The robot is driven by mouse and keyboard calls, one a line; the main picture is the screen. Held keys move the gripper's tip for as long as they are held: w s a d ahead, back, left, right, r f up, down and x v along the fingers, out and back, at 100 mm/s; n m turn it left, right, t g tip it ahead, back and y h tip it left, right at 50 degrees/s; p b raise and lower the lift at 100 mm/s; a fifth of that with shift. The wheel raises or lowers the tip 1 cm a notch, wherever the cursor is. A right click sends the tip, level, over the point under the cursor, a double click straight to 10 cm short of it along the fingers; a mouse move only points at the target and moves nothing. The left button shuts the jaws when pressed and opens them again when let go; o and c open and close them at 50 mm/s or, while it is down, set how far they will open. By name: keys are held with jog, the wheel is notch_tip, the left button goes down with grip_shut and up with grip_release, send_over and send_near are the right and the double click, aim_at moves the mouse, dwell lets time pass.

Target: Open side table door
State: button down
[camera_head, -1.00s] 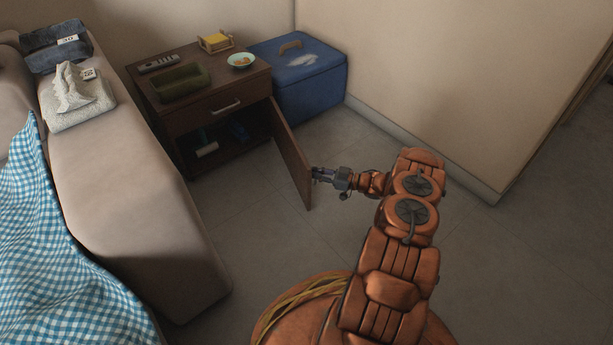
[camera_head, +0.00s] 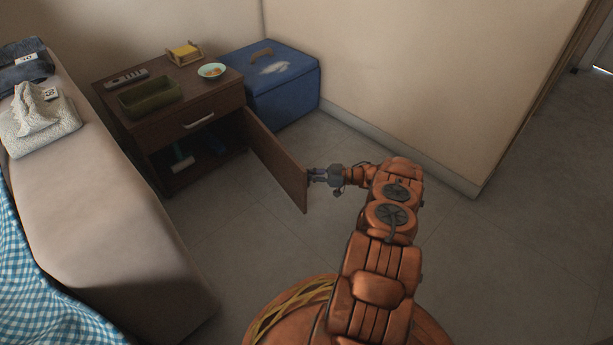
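The brown wooden side table (camera_head: 210,103) stands at the upper left against the wall. Its lower door (camera_head: 275,161) is swung open toward me, hinged at the table's right side. Inside the open compartment are a whitish-green item (camera_head: 181,158) and something blue in shadow. The drawer above, with its metal handle (camera_head: 198,119), is closed. My gripper (camera_head: 313,174) is at the free outer edge of the door, on its right side. The fingertips meet or nearly meet the door edge; whether they clasp it or a handle there is too small to tell.
A blue storage box (camera_head: 290,100) sits right of the table. A green tray (camera_head: 150,96), a bowl (camera_head: 212,71) and a remote are on the tabletop. The floor (camera_head: 235,235) before the door is clear.

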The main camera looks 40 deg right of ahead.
jog(key=shift+s+d, duration=0.1)
jog(key=shift+s, duration=0.05)
jog(key=c, duration=1.2)
grip_release()
jog(key=v, duration=0.7)
jog(key=shift+d, duration=0.1)
